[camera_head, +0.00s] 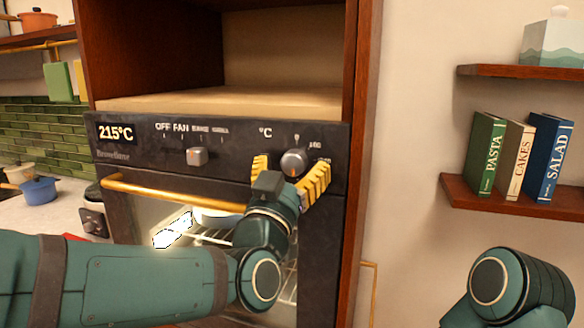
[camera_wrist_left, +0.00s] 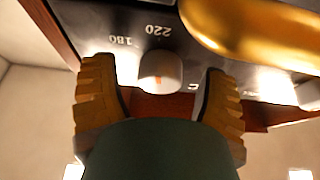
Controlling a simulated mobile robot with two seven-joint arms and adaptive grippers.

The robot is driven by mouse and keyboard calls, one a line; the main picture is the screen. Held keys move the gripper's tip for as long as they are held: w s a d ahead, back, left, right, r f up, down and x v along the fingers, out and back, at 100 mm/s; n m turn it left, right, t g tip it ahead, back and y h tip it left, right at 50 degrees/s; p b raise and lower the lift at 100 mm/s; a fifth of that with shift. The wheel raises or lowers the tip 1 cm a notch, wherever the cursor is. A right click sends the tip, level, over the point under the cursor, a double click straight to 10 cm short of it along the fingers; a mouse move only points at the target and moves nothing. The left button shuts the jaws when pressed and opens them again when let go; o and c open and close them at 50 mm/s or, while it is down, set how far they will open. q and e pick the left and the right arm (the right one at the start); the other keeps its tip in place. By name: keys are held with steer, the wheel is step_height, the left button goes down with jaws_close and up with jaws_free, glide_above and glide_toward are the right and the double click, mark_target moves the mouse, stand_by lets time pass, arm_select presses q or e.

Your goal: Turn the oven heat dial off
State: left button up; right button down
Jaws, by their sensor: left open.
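The oven's heat dial (camera_head: 294,162) is the right-hand round grey knob on the dark control panel, under a °C mark. It also shows in the left wrist view (camera_wrist_left: 160,72), with a small orange mark on its face and the numbers 180 and 220 beside it. The oven display (camera_head: 116,133) reads 215°C. My left gripper (camera_head: 292,166) is open, its yellow ribbed fingers on either side of the dial. In the left wrist view gaps show between the dial and both fingers. My right gripper is out of view; only part of my right arm shows.
A second knob (camera_head: 197,156) sits left on the panel. A gold oven door handle (camera_head: 172,193) runs just below the panel, close to my left gripper. An empty wooden cabinet opening is above. Shelves with books (camera_head: 518,155) are on the right wall.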

arm_select(q)
steer(key=c, duration=1.2)
